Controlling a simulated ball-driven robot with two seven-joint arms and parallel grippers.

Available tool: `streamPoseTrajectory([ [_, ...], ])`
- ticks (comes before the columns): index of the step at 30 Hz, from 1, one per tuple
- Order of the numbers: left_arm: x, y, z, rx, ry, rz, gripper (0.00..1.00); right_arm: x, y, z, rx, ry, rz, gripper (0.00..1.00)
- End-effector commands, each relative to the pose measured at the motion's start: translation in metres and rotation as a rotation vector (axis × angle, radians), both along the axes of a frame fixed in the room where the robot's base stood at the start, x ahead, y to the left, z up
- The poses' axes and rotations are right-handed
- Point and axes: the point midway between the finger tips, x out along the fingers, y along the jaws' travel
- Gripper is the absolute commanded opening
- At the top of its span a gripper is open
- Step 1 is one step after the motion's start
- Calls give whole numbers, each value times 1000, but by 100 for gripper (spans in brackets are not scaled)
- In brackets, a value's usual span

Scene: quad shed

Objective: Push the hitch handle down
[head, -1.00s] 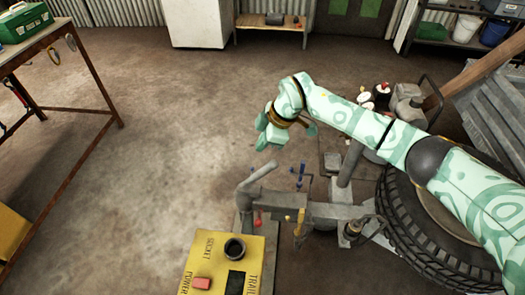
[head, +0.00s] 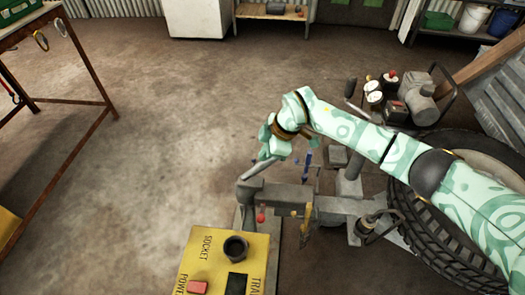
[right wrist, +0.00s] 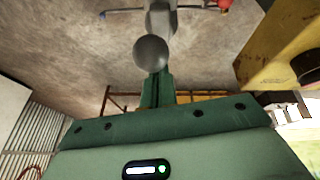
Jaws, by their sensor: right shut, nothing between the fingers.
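The hitch handle (head: 257,169) is a grey lever that slants up from the grey hitch coupling (head: 285,195), beside the yellow box. My right gripper (head: 267,152) is shut with nothing in it, at the upper end of the handle. In the right wrist view the rounded grey end of the handle (right wrist: 151,52) is just beyond the green fingers (right wrist: 160,88). I cannot tell whether they touch. The handle is still raised at a slant. My left gripper is not in view.
A yellow box (head: 215,262) marked SOCKET and POWER, with a red switch, stands close in front of the hitch. A tyre (head: 440,235) lies to the right under my arm. A workbench (head: 50,25) is at left. The middle floor is clear.

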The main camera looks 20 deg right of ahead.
Motion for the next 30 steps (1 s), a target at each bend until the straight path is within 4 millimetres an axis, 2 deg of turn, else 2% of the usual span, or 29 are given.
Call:
streamPoseTrajectory([
  [8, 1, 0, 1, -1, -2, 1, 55, -1, -2, -1, 11, -4, -1, 0],
  [17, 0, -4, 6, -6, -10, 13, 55, -7, -15, -8, 97, -39, -4, 0],
  [23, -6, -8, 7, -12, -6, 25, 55, -15, -33, -23, 229, -93, -7, 0],
  [30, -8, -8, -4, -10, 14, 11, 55, -23, -53, -52, 416, -168, -8, 0],
])
